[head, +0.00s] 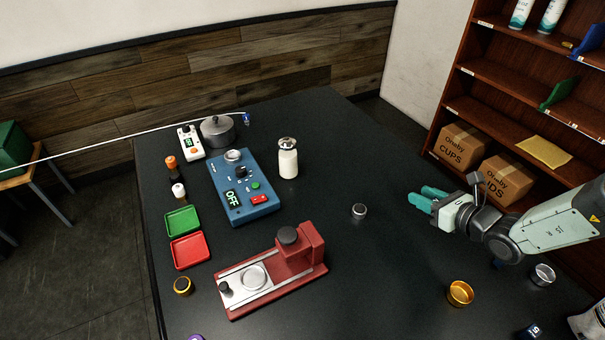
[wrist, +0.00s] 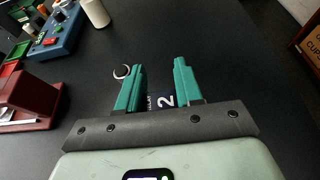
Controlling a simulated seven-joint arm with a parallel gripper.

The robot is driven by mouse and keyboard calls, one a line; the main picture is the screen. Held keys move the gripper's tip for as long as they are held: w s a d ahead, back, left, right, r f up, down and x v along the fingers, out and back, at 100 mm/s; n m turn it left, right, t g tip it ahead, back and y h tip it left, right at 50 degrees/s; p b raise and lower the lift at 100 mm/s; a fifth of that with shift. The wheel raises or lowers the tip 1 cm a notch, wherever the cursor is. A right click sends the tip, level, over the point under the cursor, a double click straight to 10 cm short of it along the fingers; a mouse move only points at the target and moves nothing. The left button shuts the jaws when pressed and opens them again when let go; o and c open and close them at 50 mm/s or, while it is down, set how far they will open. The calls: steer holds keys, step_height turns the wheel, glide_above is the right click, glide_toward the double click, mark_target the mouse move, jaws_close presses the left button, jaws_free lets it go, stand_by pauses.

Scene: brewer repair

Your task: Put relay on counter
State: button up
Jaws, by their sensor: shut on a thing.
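My gripper (head: 428,197) is at the right side of the dark counter (head: 355,155), fingers pointing left over it. In the wrist view, a dark blue relay (wrist: 165,101) marked "2" sits between the two teal fingers, close to the palm. The fingers are shut on it. Most of the relay is hidden behind the gripper's front edge, and it does not show clearly in the head view. I cannot tell its exact height above the counter.
A red press (head: 272,270), a blue device (head: 243,187) reading OFF and a white bottle (head: 288,160) stand farther left. A gold cup (head: 460,293) is at front right. The middle back is clear.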

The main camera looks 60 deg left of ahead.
mark_target(410, 226)
steer(key=f, duration=0.6)
steer(key=a+f, duration=0.1)
steer(key=f, duration=0.2)
steer(key=shift+w+a+f, duration=0.1)
steer(key=shift+w+f, duration=0.05)
steer(key=shift+f, duration=0.2)
steer(key=shift+f, duration=0.1)
steer(key=o, duration=1)
steer(key=shift+d+r, duration=0.2)
steer(key=v, duration=1.1)
steer(key=shift+d+r, duration=0.2)
steer(key=shift+d, duration=0.1)
